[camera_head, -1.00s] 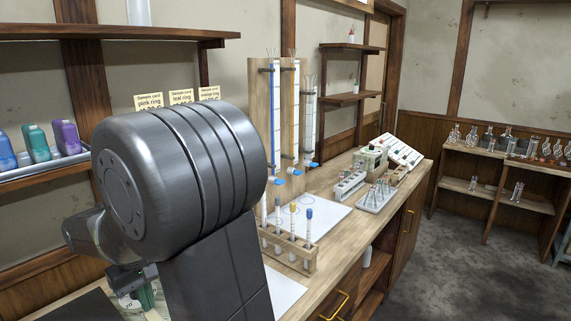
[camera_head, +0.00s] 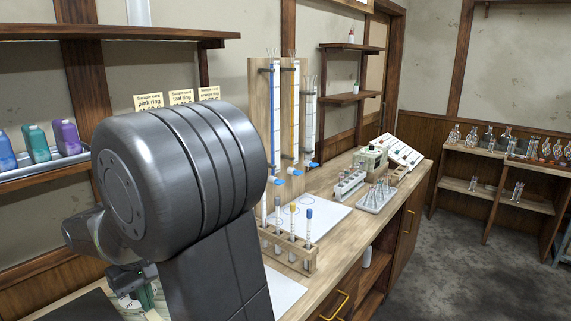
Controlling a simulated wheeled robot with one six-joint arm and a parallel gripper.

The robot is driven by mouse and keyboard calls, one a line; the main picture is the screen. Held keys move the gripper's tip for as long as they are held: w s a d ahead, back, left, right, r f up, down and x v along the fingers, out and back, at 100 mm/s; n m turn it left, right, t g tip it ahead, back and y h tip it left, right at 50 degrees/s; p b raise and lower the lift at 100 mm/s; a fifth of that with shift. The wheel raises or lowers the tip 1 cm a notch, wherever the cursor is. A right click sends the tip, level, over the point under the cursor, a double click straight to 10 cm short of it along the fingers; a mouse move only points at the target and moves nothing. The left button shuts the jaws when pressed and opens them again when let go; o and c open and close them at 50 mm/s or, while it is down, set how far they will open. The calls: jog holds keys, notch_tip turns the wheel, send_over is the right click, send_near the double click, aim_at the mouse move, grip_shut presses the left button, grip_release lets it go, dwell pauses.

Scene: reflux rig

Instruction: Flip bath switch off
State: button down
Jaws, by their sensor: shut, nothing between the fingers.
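My gripper (camera_head: 128,278) is at the lower left, partly hidden behind my large grey arm joint. It is small and dark in this view, and I see nothing held in it. Just below it is a green and white item (camera_head: 144,298) with dial-like marks, cut off by my arm and the lower edge of the picture. I cannot tell whether this item is the bath. I cannot make out the bath switch or its position, and I cannot tell whether my gripper touches anything.
A wooden rack of tubes (camera_head: 288,251) stands on the bench (camera_head: 336,225) right of my arm. Behind it, tall glass columns are fixed to a wooden board (camera_head: 259,130). Bottles stand on a left wall shelf (camera_head: 40,170). The floor (camera_head: 440,265) at the right is clear.

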aim_at(151, 314)
jog(key=shift+f+b, duration=0.55)
jog(key=shift+f, duration=0.4)
dwell(0.8)
jog(key=shift+r, duration=0.15)
notch_tip(151, 314, up, 7)
jog(key=p, duration=0.6)
jog(key=shift+f, duration=0.2)
notch_tip(151, 314, down, 7)
jog(key=b, duration=0.6)
jog(key=shift+r, duration=0.15)
jog(key=shift+r, duration=0.2)
